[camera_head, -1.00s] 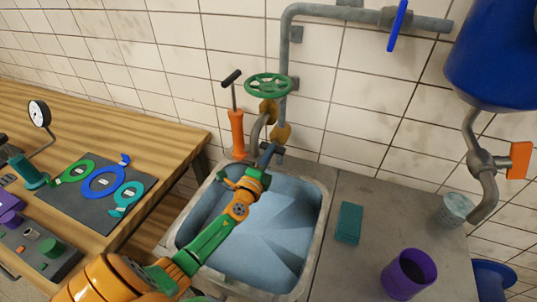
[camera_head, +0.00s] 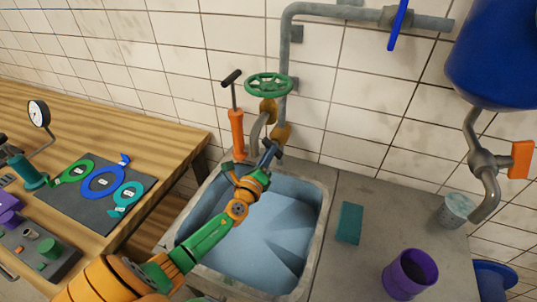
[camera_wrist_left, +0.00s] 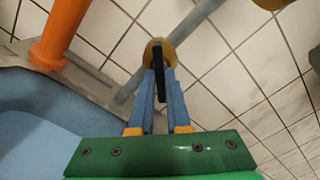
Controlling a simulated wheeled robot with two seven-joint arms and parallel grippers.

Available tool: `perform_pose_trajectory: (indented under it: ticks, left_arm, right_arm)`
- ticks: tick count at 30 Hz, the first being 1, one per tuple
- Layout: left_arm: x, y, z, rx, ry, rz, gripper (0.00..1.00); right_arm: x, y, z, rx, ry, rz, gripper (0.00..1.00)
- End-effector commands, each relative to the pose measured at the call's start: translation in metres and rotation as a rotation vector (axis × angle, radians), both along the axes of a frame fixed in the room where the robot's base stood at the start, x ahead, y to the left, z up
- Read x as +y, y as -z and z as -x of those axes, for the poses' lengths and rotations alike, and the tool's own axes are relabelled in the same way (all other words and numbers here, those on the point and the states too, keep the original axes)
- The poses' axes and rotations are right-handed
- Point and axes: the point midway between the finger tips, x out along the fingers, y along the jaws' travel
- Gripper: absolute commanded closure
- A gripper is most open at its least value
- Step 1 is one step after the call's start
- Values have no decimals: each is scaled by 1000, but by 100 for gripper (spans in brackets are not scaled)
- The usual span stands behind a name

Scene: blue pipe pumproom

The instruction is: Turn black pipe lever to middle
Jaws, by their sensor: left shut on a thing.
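The black pipe lever (camera_wrist_left: 161,72) shows in the left wrist view as a narrow black bar in front of a brass-coloured valve body (camera_wrist_left: 152,50) on the grey pipe. My left gripper (camera_wrist_left: 160,88) is shut on the lever, with one blue finger on each side. In the head view my left gripper (camera_head: 269,153) reaches over the sink to the pipework at its back edge. There the lever (camera_head: 277,147) is a small dark bit at the fingertips, mostly hidden by them. My right gripper is not in view.
A green handwheel (camera_head: 268,84) sits above the gripper, and an orange hand pump (camera_head: 237,130) stands close to its left. The sink (camera_head: 318,235) lies below my arm. A teal block (camera_head: 349,223) and a purple cup (camera_head: 409,273) stand on the right counter.

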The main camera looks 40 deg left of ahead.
Motion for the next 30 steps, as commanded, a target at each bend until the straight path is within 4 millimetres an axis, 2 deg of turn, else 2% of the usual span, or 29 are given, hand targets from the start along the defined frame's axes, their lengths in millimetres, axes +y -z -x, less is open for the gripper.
perform_pose_trajectory:
  ticks: [19,20,22,23,30]
  left_arm:
    - [1,-3,-1,5,-2,-47,100]
    - [1,-3,-1,5,-2,-47,77]
    - [1,-3,-1,6,-2,-47,58]
    - [1,-3,-1,6,-2,-47,55]
    - [0,-1,0,9,-1,-46,55]
  right_arm:
    - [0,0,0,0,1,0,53]
    - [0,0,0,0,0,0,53]
    - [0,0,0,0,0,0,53]
    - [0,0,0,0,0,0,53]
    - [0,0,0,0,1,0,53]
